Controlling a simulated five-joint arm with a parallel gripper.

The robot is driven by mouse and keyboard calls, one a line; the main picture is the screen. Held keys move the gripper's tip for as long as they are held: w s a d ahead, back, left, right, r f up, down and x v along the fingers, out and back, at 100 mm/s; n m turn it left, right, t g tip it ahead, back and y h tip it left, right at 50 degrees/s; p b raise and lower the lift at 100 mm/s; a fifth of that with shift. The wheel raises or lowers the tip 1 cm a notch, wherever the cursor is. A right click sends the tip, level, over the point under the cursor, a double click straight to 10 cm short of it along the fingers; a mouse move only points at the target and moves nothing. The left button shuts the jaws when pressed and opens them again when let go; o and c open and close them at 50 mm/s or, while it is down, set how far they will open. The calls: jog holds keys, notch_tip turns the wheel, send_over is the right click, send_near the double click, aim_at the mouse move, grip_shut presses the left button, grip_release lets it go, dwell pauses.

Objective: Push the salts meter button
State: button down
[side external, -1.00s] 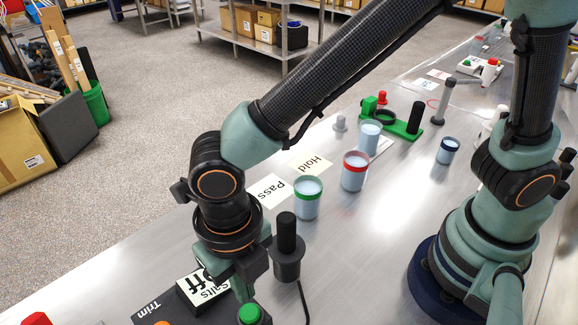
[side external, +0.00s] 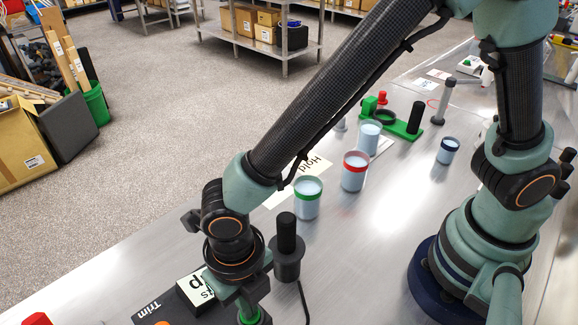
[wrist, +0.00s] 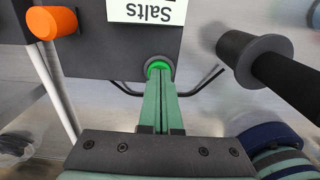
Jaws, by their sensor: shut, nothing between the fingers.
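The salts meter is a dark box (wrist: 90,60) with a white display marked "Salts" (wrist: 145,12), upside down in the wrist view. Its green button (wrist: 158,64) shows as a rim around my fingertips. My gripper (wrist: 160,78) is shut and empty, its tips on or right over the button; the exact contact is hidden. In the side view my gripper (side external: 246,303) points down at the button (side external: 261,317), which it partly covers.
A black handle in a holder (side external: 287,248) stands close behind my gripper. An orange knob (wrist: 52,22) is on the neighbouring panel. Cups with green (side external: 308,198), red (side external: 354,172) and blue (side external: 448,150) rims stand farther back on the metal bench.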

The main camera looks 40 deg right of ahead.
jog(key=shift+d+f, duration=0.1)
jog(key=shift+f, duration=0.7)
jog(key=shift+s, duration=0.1)
notch_tip(320, 180, up, 16)
jog(key=shift+f, duration=0.2)
jog(key=shift+w, duration=0.2)
jog(key=w+d+r+m+t, duration=0.2)
jog(key=d+m, duration=0.8)
jog(key=m, duration=0.2)
jog(key=w+d+r+m+t, duration=0.1)
jog(key=w+d+m, duration=0.1)
jog(key=d+m, duration=0.8)
jog(key=w+d+r+m+t, duration=0.2)
jog(key=d+m, duration=0.8)
jog(key=m, duration=0.4)
jog(key=shift+w+d+r+t, duration=0.3)
jog(key=shift+w+d, duration=0.05)
jog(key=shift+d, duration=0.05)
